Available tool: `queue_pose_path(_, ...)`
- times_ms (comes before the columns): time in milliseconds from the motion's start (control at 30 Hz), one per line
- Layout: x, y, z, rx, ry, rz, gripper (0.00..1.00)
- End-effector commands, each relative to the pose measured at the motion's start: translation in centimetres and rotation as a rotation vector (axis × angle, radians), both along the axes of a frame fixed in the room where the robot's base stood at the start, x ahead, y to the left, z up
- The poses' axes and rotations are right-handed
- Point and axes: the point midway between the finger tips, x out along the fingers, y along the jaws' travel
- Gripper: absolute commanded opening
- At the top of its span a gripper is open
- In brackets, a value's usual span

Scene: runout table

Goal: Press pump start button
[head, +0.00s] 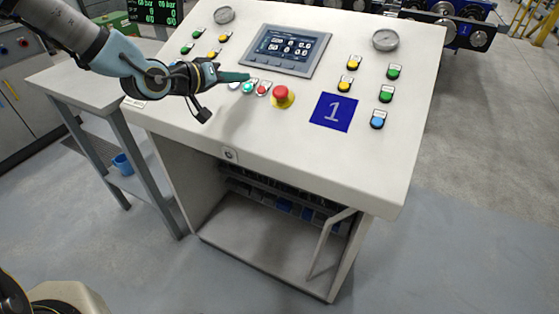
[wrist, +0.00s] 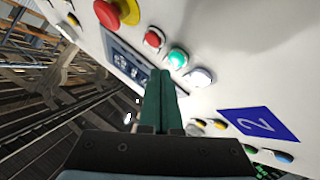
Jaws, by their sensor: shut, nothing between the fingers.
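The sloped white control panel (head: 225,120) carries a row of small buttons below its screen. A green button (head: 248,87) sits between a white button (head: 235,86) and a red button (head: 262,90). In the wrist view the green button (wrist: 177,58), red button (wrist: 153,40) and white button (wrist: 199,77) lie just beyond my fingertips. Labels are too small to read, so I cannot tell which is pump start. My gripper (head: 246,77) is shut and empty, its green fingers close to this row. The wrist view shows the fingers (wrist: 160,75) together; contact with the panel cannot be told.
A red emergency-stop knob on a yellow base (head: 282,95) stands right of the row. The screen (head: 284,47) is just above. More buttons and two gauges (head: 385,40) sit on the panel. A grey side table (head: 85,80) is at left; floor in front is clear.

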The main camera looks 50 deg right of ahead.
Motion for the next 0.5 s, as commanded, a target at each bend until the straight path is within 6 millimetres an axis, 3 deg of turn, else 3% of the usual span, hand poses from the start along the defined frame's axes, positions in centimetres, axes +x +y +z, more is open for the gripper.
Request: queue_pose_path(500, -0.4, 1.4, 3.7, -0.001, -0.001, 0.0, 0.0)
